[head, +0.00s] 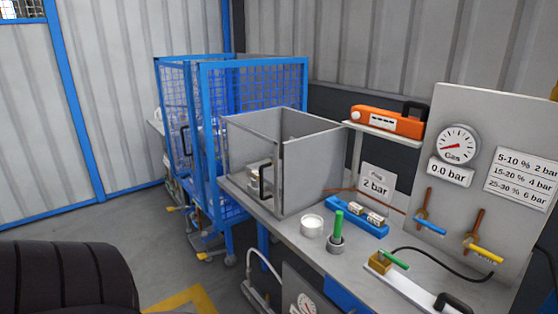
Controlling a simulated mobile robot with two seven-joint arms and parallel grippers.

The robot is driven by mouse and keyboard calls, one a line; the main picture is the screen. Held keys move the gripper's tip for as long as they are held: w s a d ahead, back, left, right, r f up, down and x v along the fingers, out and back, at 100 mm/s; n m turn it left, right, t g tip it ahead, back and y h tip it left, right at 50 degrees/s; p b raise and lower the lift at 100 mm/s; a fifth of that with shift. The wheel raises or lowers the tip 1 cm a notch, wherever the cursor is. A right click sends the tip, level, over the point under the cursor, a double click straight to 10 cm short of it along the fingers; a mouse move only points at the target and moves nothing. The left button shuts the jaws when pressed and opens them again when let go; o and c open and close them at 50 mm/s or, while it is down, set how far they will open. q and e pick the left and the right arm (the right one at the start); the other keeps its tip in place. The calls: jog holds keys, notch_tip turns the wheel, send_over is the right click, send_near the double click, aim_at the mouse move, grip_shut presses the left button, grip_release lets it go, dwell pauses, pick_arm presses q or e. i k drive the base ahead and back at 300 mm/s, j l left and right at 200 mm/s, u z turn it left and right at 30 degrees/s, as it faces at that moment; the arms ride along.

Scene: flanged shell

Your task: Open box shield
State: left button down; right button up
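The box shield (240,147) is a grey-framed, open-topped box at the far left end of the workbench. Its left-facing front looks see-through and seems closed, though its exact position is hard to tell. A black upright handle (265,182) sits on that front near the box's front corner. The solid grey right wall (315,170) faces the rest of the bench. A small object shows inside the box, partly hidden by the front and handle. Neither of my grippers is in view.
On the bench (290,232) stand a white round container (312,226), a green-handled tool in a holder (338,228) and a blue tray (345,215). Blue mesh cages (255,85) stand behind the box. A gauge panel (470,110) rises at right.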

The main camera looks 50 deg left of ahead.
aim_at(242, 163)
jog(key=u, duration=2)
